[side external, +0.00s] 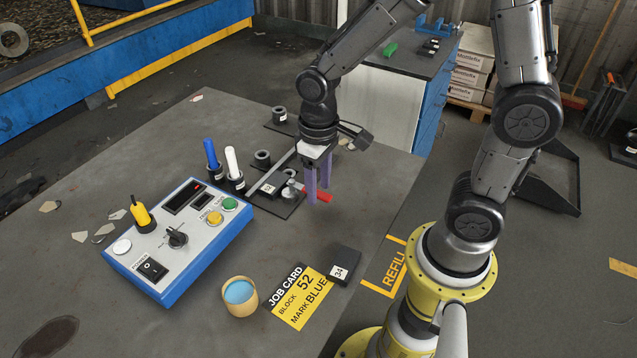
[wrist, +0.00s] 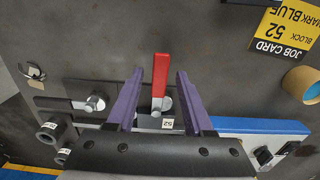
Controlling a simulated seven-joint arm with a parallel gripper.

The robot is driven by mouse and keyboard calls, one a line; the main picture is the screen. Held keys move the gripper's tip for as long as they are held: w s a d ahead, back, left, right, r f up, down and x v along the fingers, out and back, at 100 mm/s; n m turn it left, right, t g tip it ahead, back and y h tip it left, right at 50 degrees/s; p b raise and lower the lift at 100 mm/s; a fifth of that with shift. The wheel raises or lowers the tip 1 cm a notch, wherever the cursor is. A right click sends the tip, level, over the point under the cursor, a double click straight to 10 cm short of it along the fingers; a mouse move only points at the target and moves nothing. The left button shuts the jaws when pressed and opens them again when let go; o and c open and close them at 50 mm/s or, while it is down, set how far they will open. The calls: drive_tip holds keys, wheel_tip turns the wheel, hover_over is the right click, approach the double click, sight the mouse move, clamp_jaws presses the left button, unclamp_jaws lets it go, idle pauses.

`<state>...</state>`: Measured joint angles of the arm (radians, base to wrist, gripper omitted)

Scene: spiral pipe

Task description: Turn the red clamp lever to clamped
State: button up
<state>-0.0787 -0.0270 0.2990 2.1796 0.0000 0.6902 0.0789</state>
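The red clamp lever (wrist: 160,72) points toward the top of the wrist view, away from its round metal pivot. In the side view the red lever (side external: 322,197) sticks out at the right of the black fixture plate (side external: 286,208). My gripper (wrist: 159,84) is open, with one purple finger on each side of the lever and visible gaps between. In the side view my gripper (side external: 317,188) points down over the lever; the fingers hide part of it. A block labelled 52 (wrist: 167,124) sits by the pivot, partly hidden by my gripper body.
A blue control box (side external: 185,245), blue and white markers (side external: 233,168), an orange-rimmed cup (side external: 240,296), a yellow job card (side external: 300,297) and a black block labelled 34 (side external: 343,264) stand around the fixture. The table right of the lever is clear.

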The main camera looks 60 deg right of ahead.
clamp_jaws()
drive_tip(key=shift+r, duration=0.1)
idle(1.1)
